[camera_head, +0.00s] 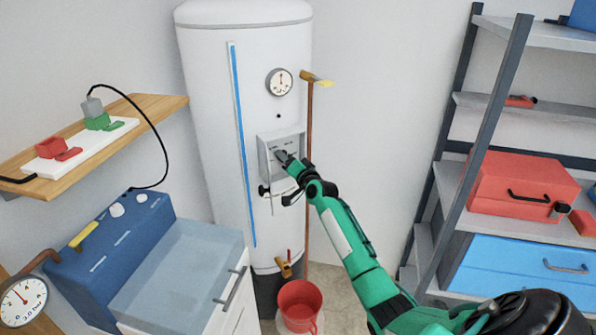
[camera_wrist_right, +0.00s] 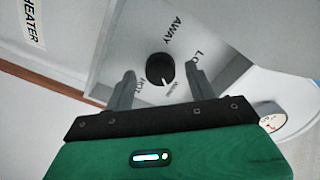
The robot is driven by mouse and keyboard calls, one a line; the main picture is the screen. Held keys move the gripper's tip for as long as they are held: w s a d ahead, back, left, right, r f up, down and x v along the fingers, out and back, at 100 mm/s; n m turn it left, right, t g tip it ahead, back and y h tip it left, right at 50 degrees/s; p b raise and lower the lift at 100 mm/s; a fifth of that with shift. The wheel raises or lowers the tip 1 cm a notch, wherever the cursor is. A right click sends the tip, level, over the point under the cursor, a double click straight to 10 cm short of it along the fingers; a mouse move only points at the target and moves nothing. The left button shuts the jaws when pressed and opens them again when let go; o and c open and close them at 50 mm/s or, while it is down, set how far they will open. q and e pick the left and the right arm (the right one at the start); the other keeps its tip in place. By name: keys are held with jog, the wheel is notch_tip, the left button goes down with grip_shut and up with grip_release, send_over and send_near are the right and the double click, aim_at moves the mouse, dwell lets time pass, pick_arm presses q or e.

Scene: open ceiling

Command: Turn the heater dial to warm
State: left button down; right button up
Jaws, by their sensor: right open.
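The heater dial (camera_wrist_right: 160,69) is a round black knob on a grey panel in the right wrist view. Labels AWAY, HOT and part of one starting LO surround it. A pale mark shows at its lower right edge; small text there is too blurred to read surely. My right gripper (camera_wrist_right: 160,70) is open, one finger on each side of the dial with gaps between. In the head view the right gripper (camera_head: 282,157) is at the grey panel (camera_head: 269,173) on the white heater tank (camera_head: 205,110) and hides the dial. My left gripper is not in view.
A red bucket (camera_head: 299,306) stands below the tank's tap (camera_head: 285,266). A copper pipe (camera_head: 309,125) runs beside the panel. A shelf rack (camera_head: 470,150) with a red toolbox (camera_head: 522,185) stands right; a blue-backed sink unit (camera_head: 110,250) stands left.

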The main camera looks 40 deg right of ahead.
jog(key=s+a+b, duration=0.1)
jog(key=s+b, duration=0.1)
jog(key=s, duration=1.1)
jog(key=shift+s, duration=0.1)
